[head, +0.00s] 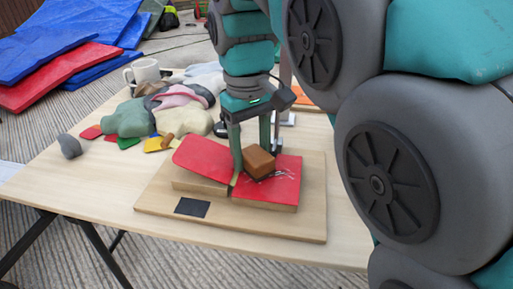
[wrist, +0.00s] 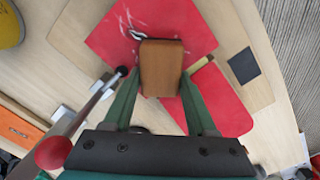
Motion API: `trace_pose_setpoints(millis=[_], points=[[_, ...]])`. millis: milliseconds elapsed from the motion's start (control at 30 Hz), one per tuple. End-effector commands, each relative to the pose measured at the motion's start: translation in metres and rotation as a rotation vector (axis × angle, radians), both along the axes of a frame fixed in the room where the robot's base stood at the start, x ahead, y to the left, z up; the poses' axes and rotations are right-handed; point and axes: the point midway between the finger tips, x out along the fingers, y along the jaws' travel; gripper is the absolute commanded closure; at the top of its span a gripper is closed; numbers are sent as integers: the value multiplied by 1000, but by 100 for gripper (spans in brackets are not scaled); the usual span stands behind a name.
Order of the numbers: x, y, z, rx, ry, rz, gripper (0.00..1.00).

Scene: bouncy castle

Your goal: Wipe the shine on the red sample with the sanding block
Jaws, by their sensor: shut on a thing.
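My gripper (head: 257,158) is shut on the brown sanding block (head: 259,163), which also shows between the fingers in the wrist view (wrist: 161,66). The block is over the right-hand red sample (head: 279,194), on or just above its surface; I cannot tell whether it touches. Whitish shine streaks (head: 284,174) show on the red just right of the block; in the wrist view white marks (wrist: 126,20) lie at its upper left. Part of the sample is hidden under the block. A second red piece (head: 204,158) tilts up on the left, beyond a yellowish strip (wrist: 202,64).
The samples sit on a wooden board (head: 160,208) with a dark square (head: 192,207), on a wooden table (head: 85,190). Cloth-like scraps (head: 125,118), a grey stone-like lump (head: 69,146) and a white mug (head: 145,74) stand at the back left. The table's front left is clear.

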Motion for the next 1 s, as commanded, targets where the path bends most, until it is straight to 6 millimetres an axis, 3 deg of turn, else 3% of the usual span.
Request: trace_pose_setpoints(millis=[33,133,500,1000], points=[[6,17,19,53,-42,12,100],[6,17,33,57,-49,14,100],[3,12,59,44,-32,11,100],[0,8,65,37,-23,9,100]])
